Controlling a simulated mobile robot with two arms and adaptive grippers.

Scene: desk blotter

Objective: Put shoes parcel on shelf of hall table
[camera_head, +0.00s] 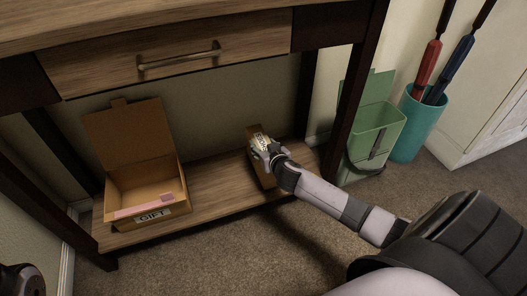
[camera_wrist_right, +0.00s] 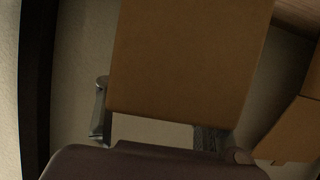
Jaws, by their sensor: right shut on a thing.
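The shoes parcel is a small brown box (camera_head: 262,172) with a pale label on top, at the right part of the lower shelf (camera_head: 215,190) of the hall table. Its label is too small to read. My right gripper (camera_head: 262,150) is shut on the box from above. In the right wrist view the brown box (camera_wrist_right: 190,55) fills the middle, with a finger at each side of its lower edge. I cannot tell whether the box touches the shelf. My left gripper is not clearly in view; only a dark part shows at the bottom left corner of the head view.
An open cardboard box (camera_head: 150,190) marked GIFT stands on the left of the shelf. The table's dark right front leg (camera_head: 345,125) is close to my right arm. A green bin (camera_head: 372,135) and a teal umbrella holder (camera_head: 413,125) stand further right. Bare shelf lies between the boxes.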

